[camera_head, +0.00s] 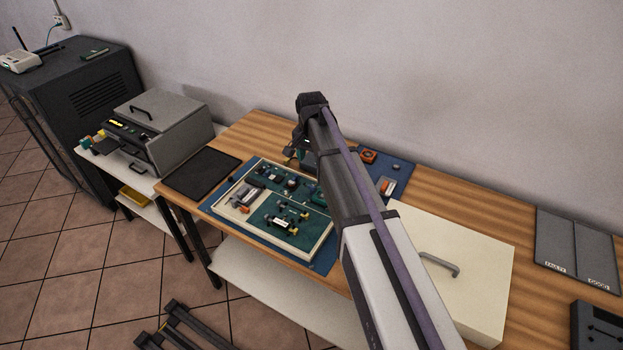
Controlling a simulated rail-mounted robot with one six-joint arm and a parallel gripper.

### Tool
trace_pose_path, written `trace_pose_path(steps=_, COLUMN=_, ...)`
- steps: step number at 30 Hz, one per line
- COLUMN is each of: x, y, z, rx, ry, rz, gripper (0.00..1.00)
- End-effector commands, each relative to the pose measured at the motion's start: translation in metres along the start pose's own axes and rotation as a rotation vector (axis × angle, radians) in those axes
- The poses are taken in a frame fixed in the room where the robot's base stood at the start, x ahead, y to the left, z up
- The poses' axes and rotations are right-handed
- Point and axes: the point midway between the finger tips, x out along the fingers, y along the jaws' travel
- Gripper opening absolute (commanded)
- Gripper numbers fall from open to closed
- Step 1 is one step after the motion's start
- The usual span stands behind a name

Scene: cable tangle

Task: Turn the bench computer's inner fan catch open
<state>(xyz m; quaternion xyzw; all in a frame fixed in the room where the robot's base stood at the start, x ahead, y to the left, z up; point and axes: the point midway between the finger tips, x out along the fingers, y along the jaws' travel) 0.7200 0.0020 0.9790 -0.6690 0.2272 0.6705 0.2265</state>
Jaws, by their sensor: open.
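The bench computer (225,216) lies open on the wooden table, a shallow cream case with green boards, small parts and yellow-tipped pieces inside. The inner fan catch is too small to pick out, so I cannot tell how it is turned. My arm reaches in from the lower right and bends down at the far side of the case. My gripper (293,153) is open near the case's far right corner, mostly hidden by my own wrist. I cannot tell its height above the case or whether it touches anything.
A blue mat (400,170) lies under the case, with orange items on it. A cream panel with a handle (480,260) lies to the right, beyond it grey marked plates (577,250). A black mat (202,171) lies left. A grey machine (175,125) stands on a side table.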

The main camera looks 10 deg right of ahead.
Motion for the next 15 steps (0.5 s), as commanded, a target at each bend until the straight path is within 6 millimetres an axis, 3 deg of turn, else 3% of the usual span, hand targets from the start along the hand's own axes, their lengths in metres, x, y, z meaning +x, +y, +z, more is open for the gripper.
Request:
trace_pose_path(steps=3, x=0.002, y=0.003, z=0.004, rx=0.091, ry=0.0, rz=0.0, gripper=0.53)
trace_pose_path(steps=8, x=0.008, y=0.004, z=0.005, rx=0.096, ry=0.0, rz=0.0, gripper=0.53)
trace_pose_path(steps=15, x=0.053, y=0.004, z=0.005, rx=0.094, ry=0.0, rz=0.0, gripper=0.53)
